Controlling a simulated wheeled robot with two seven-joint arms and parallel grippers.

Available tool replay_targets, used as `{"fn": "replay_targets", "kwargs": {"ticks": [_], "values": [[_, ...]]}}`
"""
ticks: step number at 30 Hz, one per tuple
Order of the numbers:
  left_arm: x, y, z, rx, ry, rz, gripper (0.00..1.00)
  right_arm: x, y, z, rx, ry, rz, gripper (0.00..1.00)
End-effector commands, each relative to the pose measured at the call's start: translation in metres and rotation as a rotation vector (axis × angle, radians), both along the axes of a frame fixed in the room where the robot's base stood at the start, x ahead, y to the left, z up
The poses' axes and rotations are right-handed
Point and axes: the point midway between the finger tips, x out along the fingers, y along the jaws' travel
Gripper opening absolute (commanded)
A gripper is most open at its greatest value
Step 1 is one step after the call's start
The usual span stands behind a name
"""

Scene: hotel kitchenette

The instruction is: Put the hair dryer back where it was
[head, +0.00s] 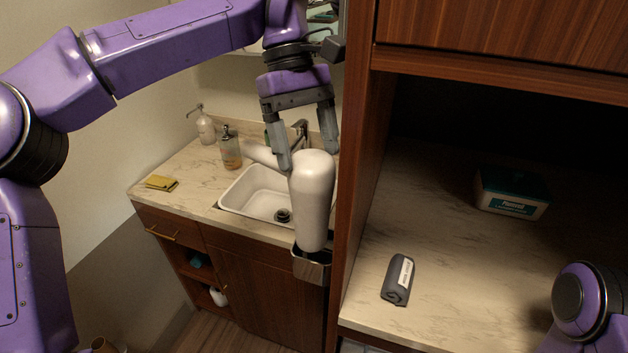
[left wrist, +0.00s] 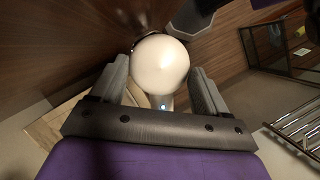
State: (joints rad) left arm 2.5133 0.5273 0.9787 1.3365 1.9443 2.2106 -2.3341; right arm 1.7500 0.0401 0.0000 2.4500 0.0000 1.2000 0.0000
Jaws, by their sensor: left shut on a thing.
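The white hair dryer (head: 312,205) hangs upright from my left gripper (head: 309,150), its barrel pointing down and its handle (head: 262,155) reaching left over the sink. My left gripper is shut on the upper part of the barrel. In the left wrist view the dryer's round white end (left wrist: 160,65) sits between the fingers (left wrist: 160,85). A metal holder (head: 311,268) is at the side of the tall wooden cabinet. The dryer's lower end is at the holder's rim; I cannot tell how far inside it is. My right gripper is out of view.
The tall cabinet's side panel (head: 357,150) stands close to the right of the dryer. The sink (head: 250,203), faucet (head: 301,130) and soap bottle (head: 230,148) are to the left. A grey rolled cloth (head: 398,280) and a wipes box (head: 511,193) lie on the right counter.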

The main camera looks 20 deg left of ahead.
Motion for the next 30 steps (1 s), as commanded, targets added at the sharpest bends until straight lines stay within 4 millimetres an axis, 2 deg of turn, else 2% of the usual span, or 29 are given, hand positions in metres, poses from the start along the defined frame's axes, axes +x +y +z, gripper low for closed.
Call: {"fn": "replay_targets", "kwargs": {"ticks": [3, 16, 22, 24, 30], "values": [[0.0, -0.007, -0.002, 0.0, 0.0, 0.0, 0.02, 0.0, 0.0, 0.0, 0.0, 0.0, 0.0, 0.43], [0.0, -0.006, -0.033, 0.0, 0.0, 0.0, 0.02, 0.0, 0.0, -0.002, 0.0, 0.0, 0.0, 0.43], [-0.001, -0.006, -0.064, 0.0, 0.001, -0.001, 0.02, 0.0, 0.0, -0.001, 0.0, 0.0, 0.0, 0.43], [-0.001, -0.009, -0.067, 0.001, -0.001, 0.0, 0.02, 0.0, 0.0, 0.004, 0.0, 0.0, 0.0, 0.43], [-0.001, -0.01, -0.07, -0.001, -0.001, 0.001, 0.02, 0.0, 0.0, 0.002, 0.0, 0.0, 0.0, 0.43]]}}
